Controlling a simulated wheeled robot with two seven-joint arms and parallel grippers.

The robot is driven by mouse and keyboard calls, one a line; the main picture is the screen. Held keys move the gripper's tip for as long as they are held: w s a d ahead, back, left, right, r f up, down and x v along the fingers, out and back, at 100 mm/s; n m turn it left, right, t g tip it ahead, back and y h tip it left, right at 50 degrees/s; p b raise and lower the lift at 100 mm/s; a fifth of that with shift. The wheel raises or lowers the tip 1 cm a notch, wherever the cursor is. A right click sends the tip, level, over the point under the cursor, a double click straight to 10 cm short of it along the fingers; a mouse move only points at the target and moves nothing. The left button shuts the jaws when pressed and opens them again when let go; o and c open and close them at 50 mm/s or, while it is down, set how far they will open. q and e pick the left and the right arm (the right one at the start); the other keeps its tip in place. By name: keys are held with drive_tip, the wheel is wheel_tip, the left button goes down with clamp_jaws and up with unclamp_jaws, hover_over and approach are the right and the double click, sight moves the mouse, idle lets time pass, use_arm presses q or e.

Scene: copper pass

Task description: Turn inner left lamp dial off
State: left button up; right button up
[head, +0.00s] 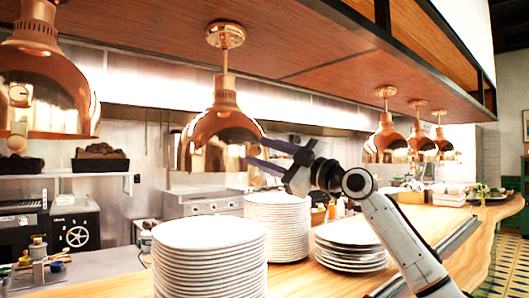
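A copper dome lamp (222,118) hangs from the wooden canopy left of centre. A larger copper lamp (45,85) hangs at the far left, cut by the picture's edge, with a small round knob-like part (18,95) on its side. On the nearer-to-centre lamp, I cannot clearly make out a dial or its setting. My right gripper (256,151) reaches in from the lower right, its two fingers apart and pointing left at this lamp's lower right rim. My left gripper is not in view.
Tall plate stacks (210,235) and (277,225) stand on the wooden counter below the lamps. A lower plate stack (350,245) stands near my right arm. Several more copper lamps (386,140) hang to the right. The canopy (300,40) spans overhead.

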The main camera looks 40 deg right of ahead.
clamp_jaws()
drive_tip(key=shift+m, duration=0.4)
drive_tip(key=m, duration=0.2)
drive_tip(key=m+t+h, duration=0.1)
drive_tip(key=m, duration=0.1)
drive_tip(key=m+h, duration=0.1)
drive_tip(key=m, duration=0.1)
drive_tip(key=shift+a+f+p, duration=0.1)
drive_tip(key=shift+a+p, duration=0.15)
drive_tip(key=shift+p, duration=0.15)
drive_tip(key=m+h, duration=0.1)
drive_tip(key=m, duration=0.1)
drive_tip(key=m+t+h+p, duration=0.1)
drive_tip(key=m+h, duration=0.1)
drive_tip(key=m, duration=0.1)
drive_tip(key=shift+a, duration=0.1)
drive_tip(key=m+h+p, duration=0.1)
drive_tip(key=m+h, duration=0.1)
drive_tip(key=m, duration=0.2)
drive_tip(key=m+h+p, duration=0.1)
drive_tip(key=m, duration=0.3)
drive_tip(key=shift+a+r+g+h, duration=0.15)
drive_tip(key=shift+r+g+h, duration=0.05)
drive_tip(key=shift+g+h, duration=0.2)
drive_tip(key=m+h+p, duration=0.1)
drive_tip(key=m, duration=0.1)
drive_tip(key=shift+m, duration=0.4)
drive_tip(key=shift+m+g+h, duration=0.5)
drive_tip(key=shift+m+h, duration=0.1)
drive_tip(key=shift+m, duration=0.5)
